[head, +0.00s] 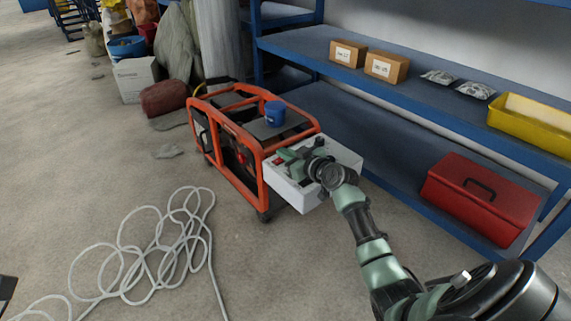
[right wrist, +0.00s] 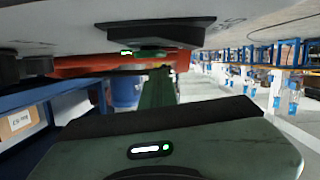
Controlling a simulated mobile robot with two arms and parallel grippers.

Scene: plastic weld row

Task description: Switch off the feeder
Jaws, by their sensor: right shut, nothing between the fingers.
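The feeder appears to be the orange-framed machine (head: 256,160) standing on the floor, with a white box (head: 285,193) on its near right side. A small red part, which looks like a switch (head: 279,161), shows on the top of the box beside my gripper. My right gripper (head: 288,157) is shut and empty, at the top of the white box, close to the red part. I cannot tell whether it touches it or which way the switch is set. The right wrist view shows the green gripper body (right wrist: 165,153) close up, with the switch not clearly visible.
A blue cup (head: 275,114) stands on the machine. Blue shelving (head: 420,108) behind holds cardboard boxes (head: 386,67), a yellow bin (head: 532,124) and a red toolbox (head: 478,200). A loose pale hose (head: 160,238) lies coiled on the floor at left.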

